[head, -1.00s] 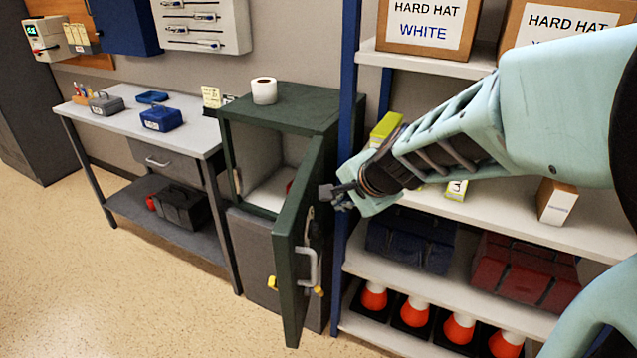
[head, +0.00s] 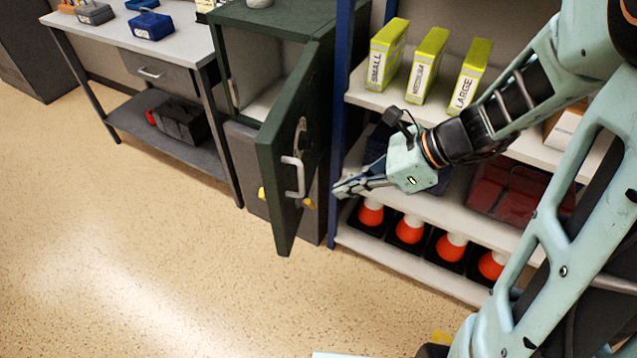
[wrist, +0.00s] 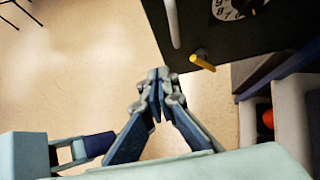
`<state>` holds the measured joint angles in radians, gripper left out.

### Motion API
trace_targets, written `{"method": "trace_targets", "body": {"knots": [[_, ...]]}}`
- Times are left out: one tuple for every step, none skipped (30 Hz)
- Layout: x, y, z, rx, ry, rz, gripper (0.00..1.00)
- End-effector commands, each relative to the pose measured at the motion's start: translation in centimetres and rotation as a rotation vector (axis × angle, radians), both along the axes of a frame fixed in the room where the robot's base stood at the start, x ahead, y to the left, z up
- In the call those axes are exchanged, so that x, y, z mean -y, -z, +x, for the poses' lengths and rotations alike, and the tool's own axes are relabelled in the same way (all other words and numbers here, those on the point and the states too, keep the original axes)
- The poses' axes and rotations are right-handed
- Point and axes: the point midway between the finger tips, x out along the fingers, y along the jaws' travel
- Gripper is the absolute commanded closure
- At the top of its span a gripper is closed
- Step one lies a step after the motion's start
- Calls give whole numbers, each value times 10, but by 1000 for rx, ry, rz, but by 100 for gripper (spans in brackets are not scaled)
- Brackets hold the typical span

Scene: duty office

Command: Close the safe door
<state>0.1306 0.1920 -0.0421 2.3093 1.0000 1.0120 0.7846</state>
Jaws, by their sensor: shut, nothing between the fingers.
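The green safe (head: 262,18) stands on a grey cabinet between the workbench and the shelf rack. Its door (head: 283,150) is open and swung out toward the camera, with a pale bar handle (head: 298,176), a dial (head: 301,135) and yellow knobs near its lower part. My gripper (head: 340,190) is shut and empty, just right of the door, at about handle height. In the wrist view my gripper's fingertips (wrist: 161,75) are together, with the dark door face (wrist: 215,28), its dial and a yellow knob (wrist: 203,61) just beyond. I see no contact with the door.
The shelf rack (head: 338,120) is close on the right, with yellow-green boxes (head: 427,65), a red bag (head: 520,195) and several orange cones (head: 410,228). A workbench (head: 180,40) stands at the left. The floor in front of the door is clear.

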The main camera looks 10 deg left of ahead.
Motion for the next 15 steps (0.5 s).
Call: {"method": "trace_targets", "body": {"knots": [[-4, 5, 0, -2, -4, 0, 100], [-7, 7, 0, -1, -4, 0, 100], [-11, 12, 0, -2, -5, 0, 100], [-15, 16, 0, -2, -5, -1, 100], [-19, 20, 0, -3, -4, -2, 100], [-25, 26, 1, -3, -6, -1, 100], [-29, 31, 2, -2, -6, -2, 100], [-34, 36, 2, -2, -6, -2, 100], [-40, 43, 3, -2, -5, -2, 100], [-45, 47, 3, -2, -6, -2, 100], [-50, 52, 4, -2, -6, -2, 100], [-55, 58, 4, -2, -7, -3, 100], [-60, 62, 5, -1, -5, -2, 100], [-64, 67, 5, -1, -5, -3, 100], [-69, 72, 6, -1, -6, -3, 100]]}}
